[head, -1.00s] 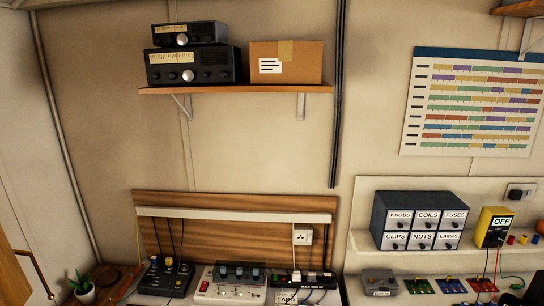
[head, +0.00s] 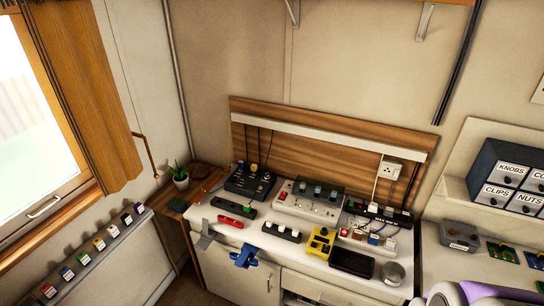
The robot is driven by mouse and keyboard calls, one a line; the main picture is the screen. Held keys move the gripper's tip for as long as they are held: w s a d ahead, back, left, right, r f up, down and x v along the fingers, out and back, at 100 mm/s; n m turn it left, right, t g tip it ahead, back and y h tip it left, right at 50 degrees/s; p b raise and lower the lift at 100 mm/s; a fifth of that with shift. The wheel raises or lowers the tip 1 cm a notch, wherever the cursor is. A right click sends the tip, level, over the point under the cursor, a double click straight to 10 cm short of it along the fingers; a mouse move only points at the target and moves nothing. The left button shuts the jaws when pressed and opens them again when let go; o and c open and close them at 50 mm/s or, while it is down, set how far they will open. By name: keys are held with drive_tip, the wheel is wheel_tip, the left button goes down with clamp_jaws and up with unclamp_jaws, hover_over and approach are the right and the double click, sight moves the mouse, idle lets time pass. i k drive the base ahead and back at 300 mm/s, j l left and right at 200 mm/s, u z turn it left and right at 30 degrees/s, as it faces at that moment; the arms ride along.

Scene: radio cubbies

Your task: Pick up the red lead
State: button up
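I cannot make out a red lead for certain in the head view. A red bar-shaped item (head: 236,221) lies on the white bench top, left of centre, but it does not look like a lead. A thin orange-red line (head: 214,181) shows at the bench's back left, too small to identify. The yellow meter with leads seen earlier is outside the picture. My gripper's fingers are not in view. A rounded white and purple part, likely of my arm, shows at the bottom right.
The white bench (head: 224,240) holds a black control box (head: 250,182), a grey panel (head: 308,202), a yellow device (head: 320,242) and a black tray (head: 351,263). A blue clamp (head: 243,257) sits at its front edge. A drawer cabinet (head: 507,180) stands at right; a window ledge (head: 95,255) is at left.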

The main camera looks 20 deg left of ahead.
sight(230, 220)
drive_tip(key=u, duration=1.25)
drive_tip(key=i+j+u, duration=0.1)
drive_tip(key=i+j, duration=1)
drive_tip(key=i, duration=0.2)
drive_tip(key=j+u, duration=0.05)
